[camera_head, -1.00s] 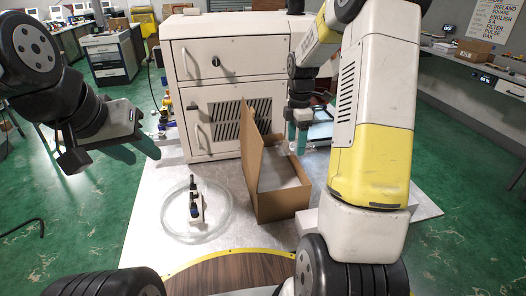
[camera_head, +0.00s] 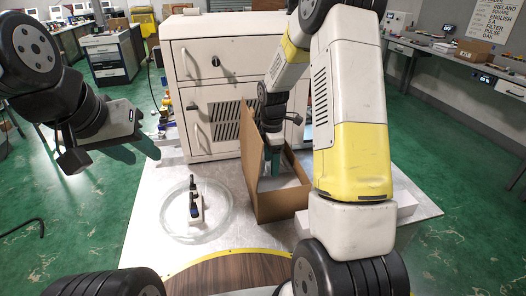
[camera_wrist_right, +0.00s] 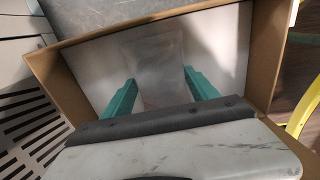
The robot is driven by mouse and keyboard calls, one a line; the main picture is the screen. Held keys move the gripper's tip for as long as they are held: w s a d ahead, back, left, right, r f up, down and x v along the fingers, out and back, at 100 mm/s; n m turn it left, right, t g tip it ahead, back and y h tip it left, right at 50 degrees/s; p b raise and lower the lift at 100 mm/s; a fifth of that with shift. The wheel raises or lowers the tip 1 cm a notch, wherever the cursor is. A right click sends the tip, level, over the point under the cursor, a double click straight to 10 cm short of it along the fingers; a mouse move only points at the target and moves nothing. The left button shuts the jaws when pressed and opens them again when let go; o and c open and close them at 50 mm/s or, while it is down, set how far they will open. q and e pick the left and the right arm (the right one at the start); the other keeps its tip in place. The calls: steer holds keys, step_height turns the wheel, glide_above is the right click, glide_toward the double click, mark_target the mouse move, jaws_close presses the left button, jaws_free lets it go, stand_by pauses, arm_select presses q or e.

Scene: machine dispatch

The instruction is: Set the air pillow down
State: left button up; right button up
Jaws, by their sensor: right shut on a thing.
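The air pillow (camera_wrist_right: 158,62) is a clear, wrinkled film bag between the two teal fingers of my right gripper (camera_wrist_right: 158,80) in the right wrist view. In the head view my right gripper (camera_head: 272,168) points down into the open cardboard box (camera_head: 283,206), whose tall flap stands up on the left. The pillow is hard to make out there. Pale sheet material shows inside the box around the pillow; whether the pillow touches it I cannot tell. My left gripper (camera_head: 136,150) is empty, fingers apart, off to the left above the green floor.
A clear ring-shaped coil (camera_head: 172,229) lies on the pale platform left of the box, with a small dark-and-white device (camera_head: 196,211) inside it. A white machine cabinet (camera_head: 212,62) stands behind the box. A dark wooden surface (camera_head: 228,274) with a yellow edge is in front.

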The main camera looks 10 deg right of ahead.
steer(key=shift+f, duration=0.15)
steer(key=o, duration=1.3)
step_height(320, 180, up, 12)
steer(key=shift+r, duration=0.2)
